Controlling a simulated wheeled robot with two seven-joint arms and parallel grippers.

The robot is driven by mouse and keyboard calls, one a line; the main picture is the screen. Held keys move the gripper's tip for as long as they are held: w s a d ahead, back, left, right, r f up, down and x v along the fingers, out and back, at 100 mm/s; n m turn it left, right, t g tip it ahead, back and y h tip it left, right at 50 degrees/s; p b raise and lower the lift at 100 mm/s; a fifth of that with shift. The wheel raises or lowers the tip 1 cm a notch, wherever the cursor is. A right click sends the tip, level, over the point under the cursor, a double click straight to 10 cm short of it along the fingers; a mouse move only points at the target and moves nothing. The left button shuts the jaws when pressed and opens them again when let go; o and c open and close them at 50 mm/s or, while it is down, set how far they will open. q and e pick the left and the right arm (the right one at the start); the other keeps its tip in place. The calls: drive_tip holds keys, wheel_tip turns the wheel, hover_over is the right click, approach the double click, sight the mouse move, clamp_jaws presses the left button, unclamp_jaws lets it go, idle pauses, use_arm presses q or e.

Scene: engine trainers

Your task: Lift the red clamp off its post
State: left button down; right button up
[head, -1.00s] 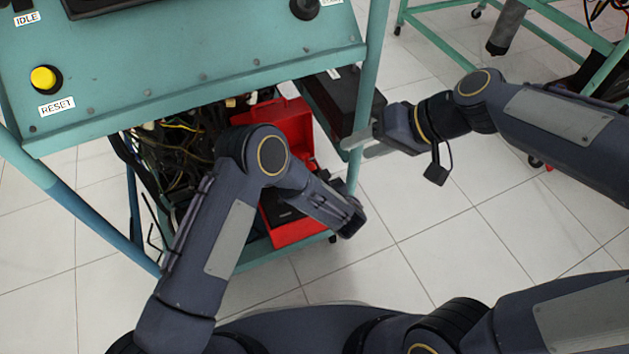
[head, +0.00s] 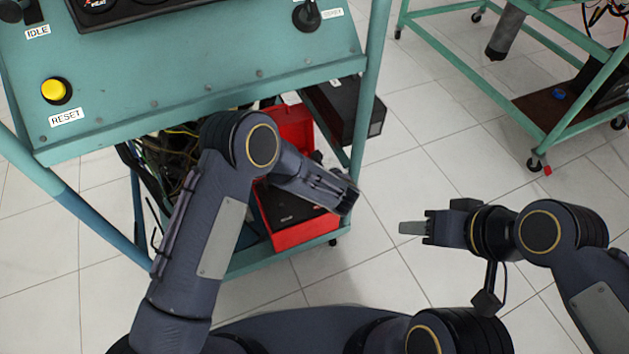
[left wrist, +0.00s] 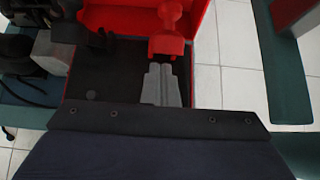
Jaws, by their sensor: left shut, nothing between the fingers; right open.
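The red clamp (left wrist: 167,38) shows in the left wrist view just beyond my left gripper's fingertips, over the black inside of a red box. Only a small red piece of what looks like it shows in the head view (head: 317,157), above my left forearm. Its post cannot be made out. My left gripper (left wrist: 162,70) is shut and empty, its grey fingers together, pointing at the clamp's lower end; whether they touch it is unclear. In the head view my left arm hides its fingers. My right gripper (head: 412,228) is open and empty over the floor at the right.
The red box (head: 300,236) sits on the lower shelf of a green trainer frame (head: 366,95). A black box (head: 345,105) lies beside it. Dark cables (head: 170,160) crowd the left of the shelf. A control panel (head: 190,70) overhangs. Open tiled floor lies right.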

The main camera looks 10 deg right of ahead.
use_arm(q)
drive_tip(key=shift+w+a+r, duration=0.1)
drive_tip(key=shift+w+r, duration=0.3)
drive_tip(key=shift+r, duration=0.1)
drive_tip(key=p+v, duration=0.1)
drive_tip(key=v, duration=0.6)
drive_tip(key=shift+s+r, duration=0.2)
drive_tip(key=shift+s, duration=0.1)
